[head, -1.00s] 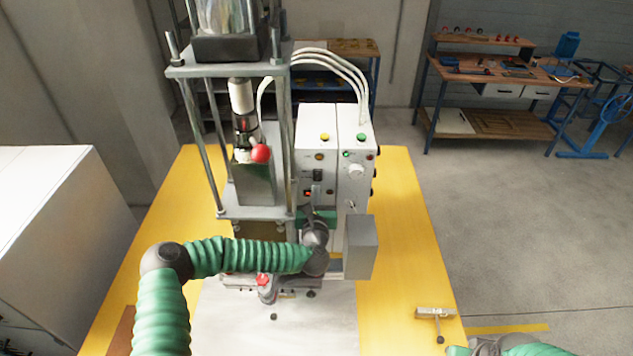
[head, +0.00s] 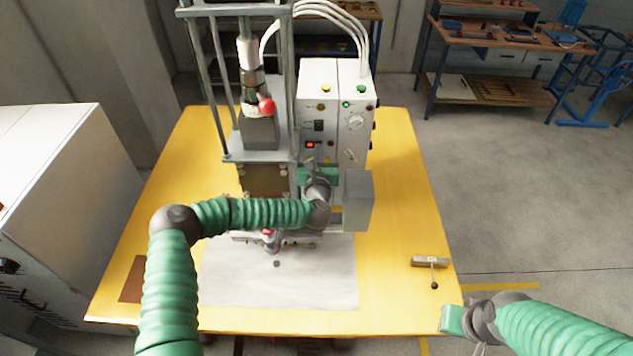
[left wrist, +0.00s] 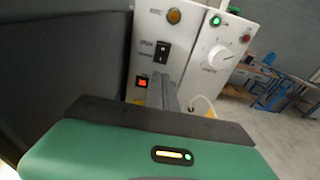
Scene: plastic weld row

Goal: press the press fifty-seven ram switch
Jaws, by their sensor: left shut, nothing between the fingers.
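The press control box (head: 319,75) is a pale cabinet behind my left gripper. On its front are a black rocker switch (head: 319,125) and a red-lit switch (head: 310,144) below it. In the left wrist view the rocker (left wrist: 163,50) and red-lit switch (left wrist: 142,83) show clearly. No readable label tells which one is the ram switch. My left gripper (head: 311,155) is shut and empty, its fingers pointing at the panel just below these switches. In the left wrist view its fingers (left wrist: 168,92) overlap the panel beside the red-lit switch; contact cannot be told. My right gripper (head: 452,320) is low right, its fingers unclear.
The press column (head: 258,130) with a red ball knob (head: 267,106) stands left of the box. A grey block (head: 358,200) is right of my left gripper. The yellow table (head: 400,230) is clear at right except for a small metal part (head: 430,262).

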